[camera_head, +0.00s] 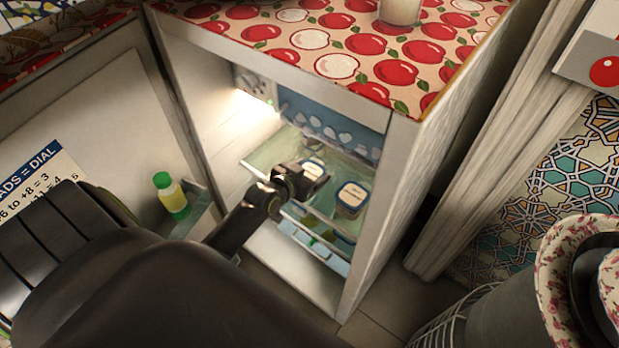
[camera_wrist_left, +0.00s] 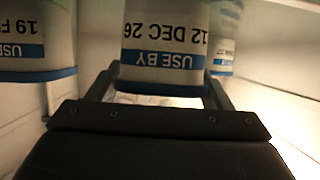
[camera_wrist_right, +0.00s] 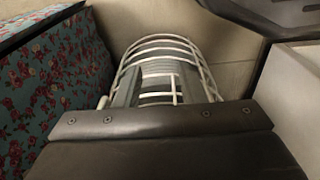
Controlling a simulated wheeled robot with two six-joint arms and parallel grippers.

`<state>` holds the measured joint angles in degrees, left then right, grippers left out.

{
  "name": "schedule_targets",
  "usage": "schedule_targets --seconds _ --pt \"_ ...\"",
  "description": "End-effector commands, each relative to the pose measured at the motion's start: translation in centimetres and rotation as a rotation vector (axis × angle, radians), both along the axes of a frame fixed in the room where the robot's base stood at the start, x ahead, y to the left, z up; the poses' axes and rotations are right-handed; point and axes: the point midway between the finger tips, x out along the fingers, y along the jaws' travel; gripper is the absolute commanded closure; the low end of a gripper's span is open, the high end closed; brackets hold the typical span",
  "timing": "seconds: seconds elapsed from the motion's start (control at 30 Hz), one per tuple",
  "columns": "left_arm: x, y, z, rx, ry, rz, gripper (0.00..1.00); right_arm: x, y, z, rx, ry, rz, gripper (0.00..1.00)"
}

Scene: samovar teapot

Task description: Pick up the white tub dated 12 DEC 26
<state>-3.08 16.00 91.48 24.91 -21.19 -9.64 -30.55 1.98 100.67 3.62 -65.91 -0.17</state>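The white tub dated 12 DEC 26 (camera_wrist_left: 165,45) shows upside down in the left wrist view, with its blue lid edge at the bottom. My left gripper (camera_wrist_left: 163,82) has its fingers apart, one at each side of this tub. I cannot tell whether they touch it. My right gripper's body (camera_wrist_right: 160,120) shows in the right wrist view, away from the tubs; I make out no fingers.
A tub dated 19 F (camera_wrist_left: 35,45), its label cut off, stands beside the dated tub. A smaller one (camera_wrist_left: 226,45) stands on the other side. Cabinet walls (camera_head: 390,200) and an apple-patterned top (camera_head: 400,60) enclose the reach. A wire cage (camera_wrist_right: 165,50) faces my right gripper.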

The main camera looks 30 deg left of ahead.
Motion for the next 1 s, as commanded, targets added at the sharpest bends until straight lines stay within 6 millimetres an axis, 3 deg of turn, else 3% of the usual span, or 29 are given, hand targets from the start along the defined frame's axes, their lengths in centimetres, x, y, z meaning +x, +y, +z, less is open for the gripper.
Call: schedule_targets --seconds 0.17,0.6,0.83,1.0 --pt "0.0 0.0 0.1 0.0 -0.002 0.0 0.57 0.0 0.0 0.0 0.0 -0.001 0.0 0.64" --pt "0.0 0.0 0.8 0.001 -0.002 0.0 0.57 0.0 -0.1 0.0 -0.003 -0.004 0.001 0.64" --pt "0.0 0.0 2.9 0.001 -0.003 0.0 0.57 -0.7 -0.6 -2.5 -0.017 0.003 0.007 0.64" --pt "0.0 0.0 5.5 0.001 -0.005 -0.002 0.57 -1.6 -1.2 -4.5 -0.033 0.005 0.016 0.64"
